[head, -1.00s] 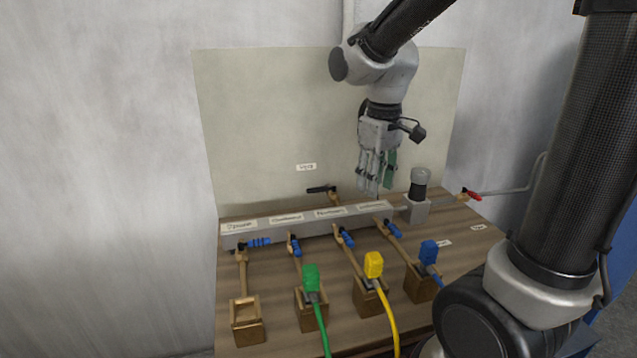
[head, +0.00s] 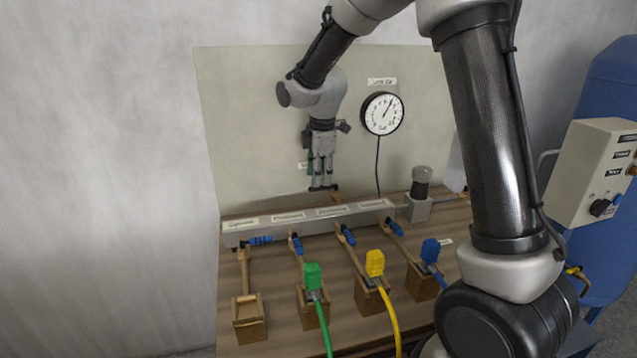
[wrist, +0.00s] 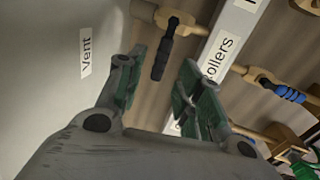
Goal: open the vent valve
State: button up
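The vent valve has a black lever on a brass body (head: 336,195), behind the grey manifold near the back panel. In the wrist view the black lever (wrist: 163,57) extends from the brass valve body (wrist: 172,20) into the gap ahead of my fingers. My gripper (head: 320,186) points down at the lever in the head view. In the wrist view my gripper (wrist: 162,85) is open, with green pads on both sides of the lever's line. I see no clear contact. The Vent label (wrist: 86,53) is on the panel, left of the lever.
The grey manifold (head: 300,220) runs along the board with several blue-handled valves. Green (head: 313,277), yellow (head: 375,264) and blue (head: 430,251) plugs sit in front. A dial gauge (head: 382,114) hangs on the panel. A blue tank (head: 612,80) and control box (head: 590,175) stand right.

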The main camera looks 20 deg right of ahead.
aim_at(320, 188)
jog(key=shift+w+f, duration=0.15)
jog(key=shift+f, duration=0.7)
jog(key=shift+w+f, duration=0.15)
jog(key=shift+f, duration=0.65)
grip_shut()
